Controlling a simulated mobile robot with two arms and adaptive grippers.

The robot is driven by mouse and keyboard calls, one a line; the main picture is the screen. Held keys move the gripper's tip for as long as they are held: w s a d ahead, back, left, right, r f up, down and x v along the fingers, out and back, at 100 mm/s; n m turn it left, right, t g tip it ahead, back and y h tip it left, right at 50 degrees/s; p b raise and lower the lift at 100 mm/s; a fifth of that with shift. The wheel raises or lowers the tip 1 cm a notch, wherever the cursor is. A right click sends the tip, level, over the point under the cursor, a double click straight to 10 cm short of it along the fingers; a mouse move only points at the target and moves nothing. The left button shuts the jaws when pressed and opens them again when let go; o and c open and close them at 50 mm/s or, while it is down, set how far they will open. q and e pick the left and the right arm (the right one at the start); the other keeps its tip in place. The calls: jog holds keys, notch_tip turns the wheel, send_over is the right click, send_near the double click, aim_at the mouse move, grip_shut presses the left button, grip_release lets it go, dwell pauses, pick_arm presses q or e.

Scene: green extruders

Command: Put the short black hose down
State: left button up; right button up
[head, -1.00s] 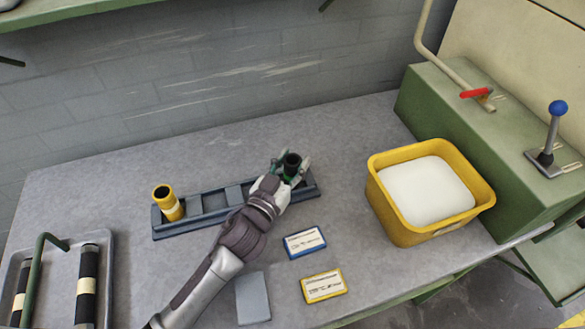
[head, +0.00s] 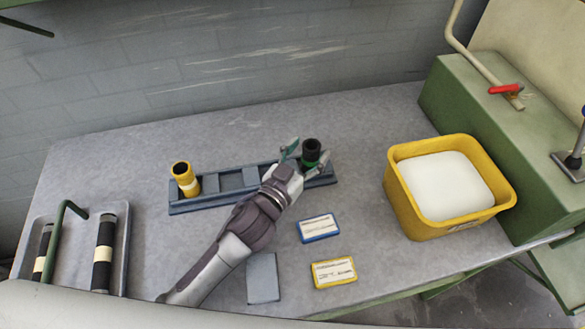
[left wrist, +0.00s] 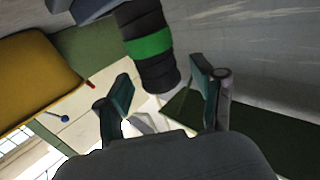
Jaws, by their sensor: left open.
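The short black hose with a green band (head: 311,152) stands upright at the right end of the dark blue-grey rack (head: 210,204). My left gripper (head: 305,162) is open, with its fingers spread close to the hose. In the left wrist view the hose (left wrist: 150,47) lies just beyond the gap between the two open fingers (left wrist: 160,92), and neither finger appears to press on it. The hose's foot in the rack is hidden by my gripper in the head view. My right gripper is not in view.
A yellow hose (head: 184,178) stands at the rack's left end. A grey tray (head: 72,255) at left holds black hoses with cream bands. Blue (head: 319,228) and yellow (head: 334,272) label cards lie in front. A yellow bin (head: 451,228) with white contents stands right.

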pick_arm(q)
jog(key=b+v, duration=0.1)
jog(key=v, duration=0.8)
jog(key=shift+s+a, duration=0.15)
jog(key=shift+s, duration=0.15)
jog(key=shift+s+a, duration=0.15)
jog(key=shift+s, duration=0.15)
